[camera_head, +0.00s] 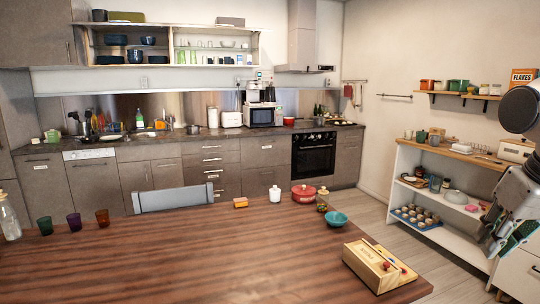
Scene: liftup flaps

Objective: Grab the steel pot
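A small grey pot (193,130), which looks like the steel pot, stands on the back counter, right of the sink area and left of a white toaster. It is far off and small in the picture. My gripper (494,240) hangs at the right edge of the camera_head view, well away from the pot, in front of the white shelf unit. Its fingers point down and are partly blurred into one shape, so I cannot see whether they are apart. Nothing is visibly held in it.
A wooden table (150,262) fills the foreground, with a red lidded pot (304,194), a teal bowl (336,218), a wooden box (378,265) and coloured glasses on it. A chair (173,198) stands behind it. Shelves (447,233) line the right; floor shows between them.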

